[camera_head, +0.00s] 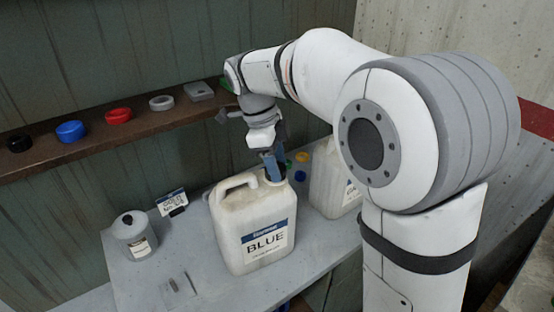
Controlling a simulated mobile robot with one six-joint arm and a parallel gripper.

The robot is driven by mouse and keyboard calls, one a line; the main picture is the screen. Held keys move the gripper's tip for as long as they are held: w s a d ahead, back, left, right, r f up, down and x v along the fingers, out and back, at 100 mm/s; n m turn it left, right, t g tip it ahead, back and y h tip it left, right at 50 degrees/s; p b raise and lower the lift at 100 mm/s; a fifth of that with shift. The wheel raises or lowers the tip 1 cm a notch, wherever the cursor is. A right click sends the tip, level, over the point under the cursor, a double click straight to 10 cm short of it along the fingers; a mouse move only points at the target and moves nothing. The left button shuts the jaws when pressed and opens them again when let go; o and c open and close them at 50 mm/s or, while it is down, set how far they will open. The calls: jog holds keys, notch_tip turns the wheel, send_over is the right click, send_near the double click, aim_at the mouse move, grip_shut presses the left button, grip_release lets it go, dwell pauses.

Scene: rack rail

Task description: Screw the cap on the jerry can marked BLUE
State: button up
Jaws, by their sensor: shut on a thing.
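The white jerry can (240,230) with a label reading BLUE stands upright on the grey table, its handle towards the upper left. My gripper (274,172) points down at the can's neck, at the right of its top. It is shut on a small dark cap-like piece at the neck, mostly hidden by the fingers. I cannot tell the cap's colour, or whether it is seated on the neck or just above it.
A shelf holds a black cap (19,143), a blue cap (71,131), a red cap (118,116) and a white ring (161,103). A second can (328,185) stands right behind. A grey canister (134,236) and a small sign (172,202) are left. Small caps lie behind the neck.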

jog(key=o, duration=1.2)
jog(key=shift+f+n+t+b, duration=0.1)
jog(key=shift+n+t+b, duration=0.2)
jog(key=shift+n, duration=0.5)
jog(key=n+t+b, duration=0.1)
jog(key=n, duration=0.6)
jog(key=n+t+y+b, duration=0.1)
jog(key=n, duration=0.2)
jog(key=shift+t, duration=0.3)
jog(key=n, duration=0.3)
jog(key=n+y, duration=0.1)
jog(key=n, duration=0.3)
jog(key=shift+t+y, duration=0.3)
jog(key=shift+t, duration=0.1)
jog(key=n+y, duration=0.1)
jog(key=n, duration=0.5)
jog(key=shift+n+y, duration=0.3)
jog(key=shift+y, duration=0.1)
